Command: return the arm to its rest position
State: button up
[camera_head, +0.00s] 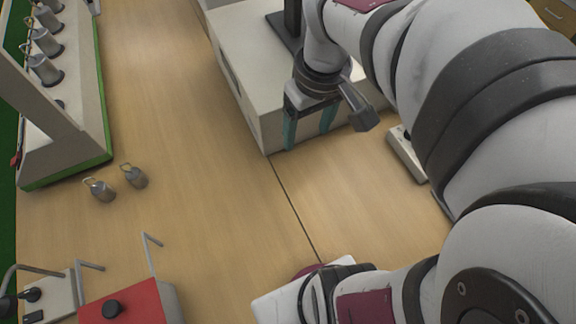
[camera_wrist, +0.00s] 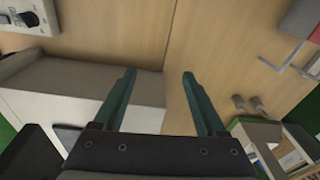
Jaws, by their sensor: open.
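My gripper (camera_head: 308,122) hangs from the arm at the upper middle of the head view, in front of the near side of a white box-shaped unit. Its two teal fingers are apart, with nothing between them. The arm itself fills the right side of the head view.
The white unit (camera_head: 238,75) stands close to the gripper. A white power strip (camera_head: 405,152) lies to its right. Two small metal weights (camera_head: 102,190) stand at left near a green-edged rack (camera_head: 62,150). A red box (camera_head: 135,305) sits at the front. The middle table is clear.

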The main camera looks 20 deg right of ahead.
jog(key=s+a+f+m+g+y, duration=0.1)
jog(key=s+a+f+m, duration=0.1)
jog(key=s+a+m, duration=0.4)
jog(key=s+a, duration=0.4)
jog(key=s, duration=0.2)
jog(key=shift+s+a+f+m, duration=0.15)
jog(key=shift+a+f+m, duration=0.15)
jog(key=shift+a, duration=0.05)
